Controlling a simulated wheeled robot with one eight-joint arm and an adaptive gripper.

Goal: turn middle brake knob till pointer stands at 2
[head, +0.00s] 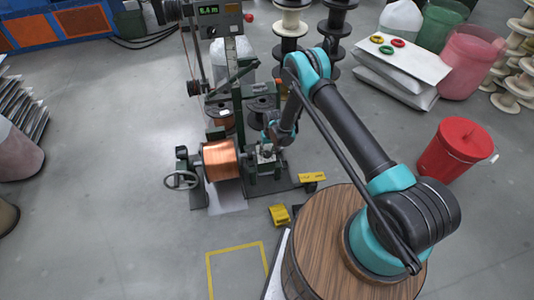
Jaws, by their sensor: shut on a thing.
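The winding machine (243,108) stands left of my arm, with a copper spool (220,160) low on its front. My gripper (266,153) is down at the machine, just right of the copper spool, and is shut on what appears to be the middle brake knob. The knob is mostly covered by my gripper and too small to make out. Its pointer and the number marks cannot be read in the head view.
A handwheel (181,180) sticks out left of the copper spool. Yellow blocks (279,214) and (312,177) lie near the machine's base. A red bucket (456,150) stands at right. White sacks (398,75) lie behind my arm. The floor at front left is clear.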

